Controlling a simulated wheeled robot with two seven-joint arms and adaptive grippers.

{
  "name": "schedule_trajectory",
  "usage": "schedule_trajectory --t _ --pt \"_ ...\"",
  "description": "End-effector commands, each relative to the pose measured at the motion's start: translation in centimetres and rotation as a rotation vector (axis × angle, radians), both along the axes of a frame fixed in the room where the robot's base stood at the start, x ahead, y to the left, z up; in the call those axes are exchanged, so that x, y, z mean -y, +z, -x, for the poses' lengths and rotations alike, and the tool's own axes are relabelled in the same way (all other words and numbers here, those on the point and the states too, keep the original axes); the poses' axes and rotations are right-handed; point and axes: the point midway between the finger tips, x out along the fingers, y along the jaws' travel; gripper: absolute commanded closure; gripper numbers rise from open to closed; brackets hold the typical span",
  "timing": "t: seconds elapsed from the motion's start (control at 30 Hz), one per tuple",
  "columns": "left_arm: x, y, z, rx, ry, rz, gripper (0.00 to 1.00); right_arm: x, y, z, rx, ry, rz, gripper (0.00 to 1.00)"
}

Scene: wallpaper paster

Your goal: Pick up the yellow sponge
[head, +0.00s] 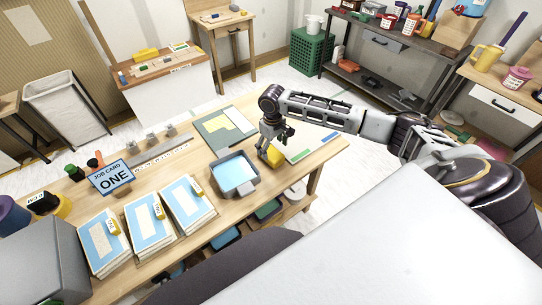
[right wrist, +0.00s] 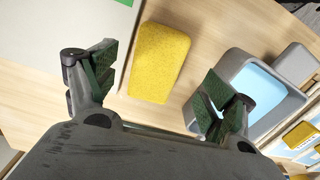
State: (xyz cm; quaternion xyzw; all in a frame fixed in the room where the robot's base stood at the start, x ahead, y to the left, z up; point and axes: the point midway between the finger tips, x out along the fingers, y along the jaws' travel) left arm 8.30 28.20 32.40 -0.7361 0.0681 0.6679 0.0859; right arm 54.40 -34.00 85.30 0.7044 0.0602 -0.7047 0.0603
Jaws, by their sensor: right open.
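The yellow sponge (head: 274,157) lies flat on the wooden table, to the right of a grey tray (head: 256,184) of light blue liquid. In the right wrist view the sponge (right wrist: 158,62) shows whole, between and beyond the two fingertips. My right gripper (head: 274,143) is just above the sponge in the head view, pointing down and covering part of it. In the right wrist view my right gripper (right wrist: 160,85) is open, with green pads on both sides and nothing between them. Whether the pads touch the sponge I cannot tell. My left gripper is not in view.
The grey tray (right wrist: 288,120) is close to one fingertip in the right wrist view. A pale board (head: 312,143) lies right of the sponge, and another (head: 224,128) lies behind. Several blue-and-white card stacks (head: 150,222) and a job card sign (head: 112,178) stand on the left.

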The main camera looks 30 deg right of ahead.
Motion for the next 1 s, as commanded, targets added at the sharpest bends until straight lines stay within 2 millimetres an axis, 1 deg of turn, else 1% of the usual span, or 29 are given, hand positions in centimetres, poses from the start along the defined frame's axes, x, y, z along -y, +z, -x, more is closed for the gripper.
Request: schedule_trajectory --t 0.4,0.5,1.0 --pt "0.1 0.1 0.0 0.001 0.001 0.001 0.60 0.2 -4.2 -0.3 -0.001 0.001 -0.001 0.16" --pt "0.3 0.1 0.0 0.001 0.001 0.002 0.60 0.2 -4.7 -0.3 -0.001 0.001 0.000 0.16" --pt "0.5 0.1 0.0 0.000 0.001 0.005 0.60 0.2 -4.9 -0.3 0.000 0.001 0.000 0.16"
